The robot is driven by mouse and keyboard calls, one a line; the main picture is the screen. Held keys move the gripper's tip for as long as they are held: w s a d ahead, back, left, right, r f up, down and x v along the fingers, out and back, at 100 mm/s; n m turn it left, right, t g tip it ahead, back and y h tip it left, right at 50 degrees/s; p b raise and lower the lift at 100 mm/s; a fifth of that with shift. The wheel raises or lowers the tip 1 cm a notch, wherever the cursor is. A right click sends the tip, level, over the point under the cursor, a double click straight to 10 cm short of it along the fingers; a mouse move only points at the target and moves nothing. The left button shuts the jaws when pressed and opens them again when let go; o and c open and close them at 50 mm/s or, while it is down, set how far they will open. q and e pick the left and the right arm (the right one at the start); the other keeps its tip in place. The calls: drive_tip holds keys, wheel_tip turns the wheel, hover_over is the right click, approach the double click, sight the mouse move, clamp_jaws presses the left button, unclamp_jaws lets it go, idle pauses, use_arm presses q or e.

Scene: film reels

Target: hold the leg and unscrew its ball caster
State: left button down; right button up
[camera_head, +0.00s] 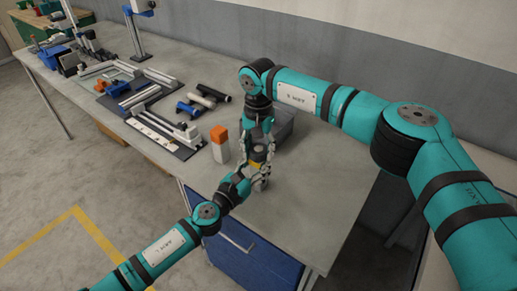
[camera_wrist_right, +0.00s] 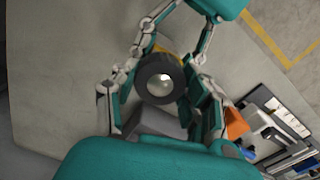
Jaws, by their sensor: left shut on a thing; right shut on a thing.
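The leg (camera_head: 262,184) stands roughly upright near the front of the workbench, its middle mostly hidden by fingers. My left gripper (camera_head: 248,172) comes in from the lower left and is shut on the leg; its fingers (camera_wrist_right: 172,45) also show at the top of the right wrist view, beside a bit of yellow. The ball caster, a dark ring around a shiny ball (camera_wrist_right: 160,84), faces the right wrist camera at the leg's upper end. My right gripper (camera_head: 260,146) points down from above and is shut on the caster, a finger on either side.
A grey block (camera_head: 286,122) stands close behind the grippers. A white bottle with an orange cap (camera_head: 220,144) stands just left. Dark and blue cylinders (camera_head: 212,91) and trays of metal parts (camera_head: 165,128) lie farther left. The bench (camera_head: 315,180) is clear to the right.

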sight(259, 148)
use_arm(q)
drive_tip(key=shift+s+d, duration=0.1)
use_arm(e)
drive_tip(key=shift+w+n, duration=0.1)
drive_tip(key=shift+n, duration=0.4)
drive_tip(key=shift+r, duration=0.1)
drive_tip(key=shift+r, duration=0.25)
drive_tip(key=shift+r, duration=0.85)
drive_tip(key=shift+r, duration=2)
use_arm(q)
drive_tip(key=c, duration=0.7)
unclamp_jaws()
